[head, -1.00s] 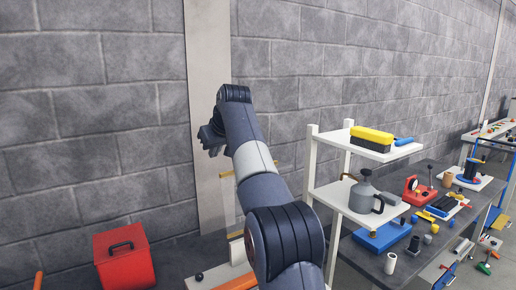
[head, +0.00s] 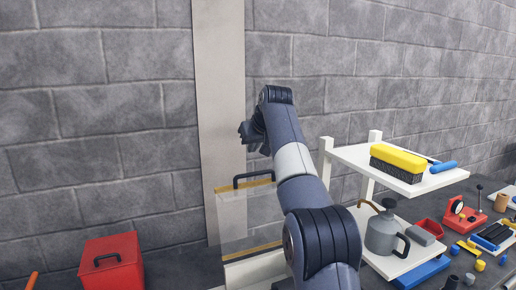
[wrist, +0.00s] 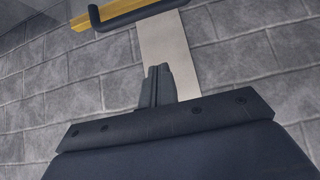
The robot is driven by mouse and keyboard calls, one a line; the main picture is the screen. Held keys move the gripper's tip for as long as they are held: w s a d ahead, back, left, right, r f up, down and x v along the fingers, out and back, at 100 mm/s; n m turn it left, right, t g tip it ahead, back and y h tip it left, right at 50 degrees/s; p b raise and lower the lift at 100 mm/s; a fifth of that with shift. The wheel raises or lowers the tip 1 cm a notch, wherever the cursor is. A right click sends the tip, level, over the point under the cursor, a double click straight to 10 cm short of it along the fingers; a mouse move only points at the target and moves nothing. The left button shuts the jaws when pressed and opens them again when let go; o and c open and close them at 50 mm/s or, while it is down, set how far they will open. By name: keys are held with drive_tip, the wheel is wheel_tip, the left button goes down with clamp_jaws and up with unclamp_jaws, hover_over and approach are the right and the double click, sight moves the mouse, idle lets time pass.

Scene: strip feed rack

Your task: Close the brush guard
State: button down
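The brush guard is a clear panel (head: 247,212) with yellow strips along its top and bottom edges. It stands upright in front of the wall, left of my arm in the head view. A black bar handle (head: 253,180) sits on its top strip. In the wrist view the handle (wrist: 125,14) and yellow strip (wrist: 100,12) cross the top of the picture, beyond my fingertips. My gripper (head: 247,132) is above the handle in the head view, apart from it. In the wrist view its two fingers (wrist: 158,72) are together with nothing between them. My arm hides the panel's right part.
A white two-level rack (head: 350,160) stands right of my arm, holding a yellow-backed brush (head: 398,160) above and a grey oil can (head: 383,235) below. A red box (head: 110,262) is at lower left. Several tools and parts lie on the dark bench at right.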

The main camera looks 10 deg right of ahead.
drive_tip(key=x, duration=0.4)
drive_tip(key=s+f+x, duration=0.1)
drive_tip(key=x, duration=0.1)
drive_tip(key=shift+w+d+f+p, duration=0.15)
drive_tip(key=shift+w+p, duration=0.1)
drive_tip(key=shift+p, duration=0.1)
drive_tip(key=shift+s+f, duration=0.3)
drive_tip(key=shift+f, duration=0.05)
drive_tip(key=shift+s+d+f, duration=0.1)
drive_tip(key=shift+s+f, duration=0.05)
drive_tip(key=shift+s, duration=0.25)
drive_tip(key=shift+s+d+f, duration=0.1)
drive_tip(key=shift+s+f, duration=0.05)
drive_tip(key=shift+s, duration=0.25)
drive_tip(key=shift+s+f+b, duration=0.1)
drive_tip(key=shift+b, duration=0.45)
